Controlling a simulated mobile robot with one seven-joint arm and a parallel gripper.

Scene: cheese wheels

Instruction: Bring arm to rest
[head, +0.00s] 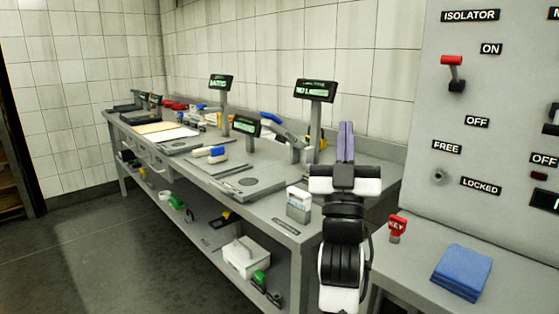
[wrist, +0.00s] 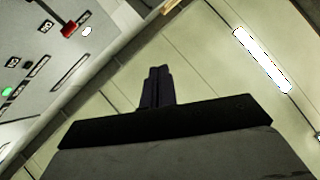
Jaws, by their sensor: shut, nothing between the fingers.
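My gripper (head: 346,128) stands upright in the head view, in front of the right end of the grey workbench (head: 308,238). Its two purple fingers point up and lie together with nothing between them. My black and white arm links rise from the bottom of the head view and hide part of the bench's right end.
A grey panel (head: 510,120) with a red isolator lever (head: 453,62) stands on the right. Scales with displays (head: 315,90) stand along the bench. The floor at left is clear.

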